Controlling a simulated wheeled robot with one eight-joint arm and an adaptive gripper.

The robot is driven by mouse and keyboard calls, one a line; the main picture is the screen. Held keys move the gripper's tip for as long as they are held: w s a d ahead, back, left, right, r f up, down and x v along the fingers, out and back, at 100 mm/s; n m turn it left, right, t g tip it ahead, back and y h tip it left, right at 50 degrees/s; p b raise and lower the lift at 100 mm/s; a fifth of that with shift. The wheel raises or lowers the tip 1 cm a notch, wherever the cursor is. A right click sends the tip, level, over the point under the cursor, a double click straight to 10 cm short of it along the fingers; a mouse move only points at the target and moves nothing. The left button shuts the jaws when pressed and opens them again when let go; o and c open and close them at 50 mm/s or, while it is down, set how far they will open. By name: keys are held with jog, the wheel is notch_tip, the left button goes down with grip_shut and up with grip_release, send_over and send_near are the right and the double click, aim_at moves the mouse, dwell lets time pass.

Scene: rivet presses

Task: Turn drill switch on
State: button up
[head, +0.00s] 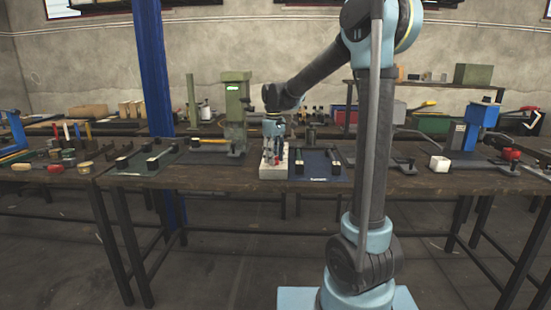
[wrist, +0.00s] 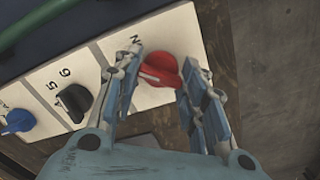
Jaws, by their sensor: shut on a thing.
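A white switch panel (wrist: 105,48) fills the upper part of the wrist view and carries a row of coloured knobs. A red knob (wrist: 160,68) sits at its right end, beside a printed letter that looks like N. My gripper (wrist: 163,76) has a finger on each side of the red knob and is shut on it. The fingers partly cover the knob's edges. In the head view my gripper (head: 273,153) points down onto the white panel (head: 272,173) at the table's front edge. The green drill press (head: 235,100) stands behind and left, its small green display lit.
A black knob (wrist: 73,102) and a blue knob (wrist: 18,121) sit left of the red one on the panel. A dark blue mat (head: 322,173) lies to the right. A blue post (head: 155,80) stands to the left. A blue press (head: 481,118) is far right.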

jog(key=m, duration=0.7)
jog(key=shift+w, duration=0.1)
dwell(0.5)
jog(key=o, duration=1.1)
jog(key=shift+r, duration=0.1)
notch_tip(320, 180, up, 12)
jog(key=shift+f, duration=0.1)
